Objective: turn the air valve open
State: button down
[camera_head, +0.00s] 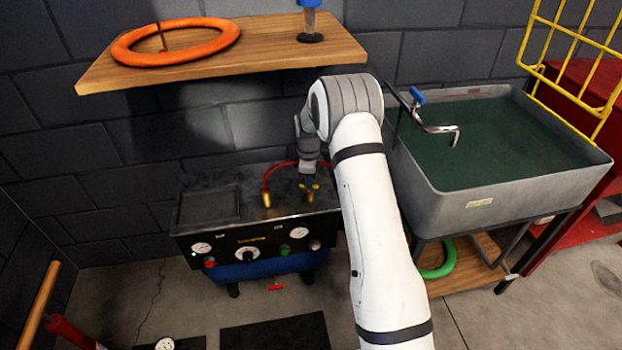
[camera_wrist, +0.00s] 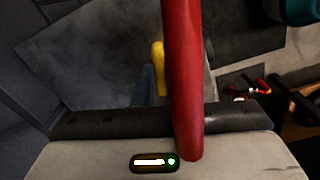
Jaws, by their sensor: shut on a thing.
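My gripper (camera_head: 309,181) reaches down onto the top of the dark compressor unit (camera_head: 215,232) and is shut on a small yellow piece, which I take to be the air valve's handle (camera_head: 315,186). In the wrist view a yellow end (camera_wrist: 158,52) shows beside a blue piece (camera_wrist: 147,85). Most of the valve is hidden by the gripper and hose. The red hose (camera_head: 268,177) arcs from a brass fitting (camera_head: 266,200) to behind my gripper. A thick red length (camera_wrist: 183,75) crosses close in front of the wrist camera. I cannot tell the handle's angle.
A wooden shelf (camera_head: 265,47) with an orange ring (camera_head: 177,41) hangs above the unit. A grey sink basin (camera_head: 480,200) of dark green water stands to the right, its tap (camera_head: 436,127) near my arm. A green hose (camera_head: 440,262) lies below. Gauges line the unit's front.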

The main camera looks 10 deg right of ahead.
jog(key=shift+n, duration=1.3)
jog(key=c, duration=1.5)
grip_release()
notch_tip(320, 180, up, 8)
jog(key=shift+p, duration=0.55)
jog(key=shift+s, duration=0.1)
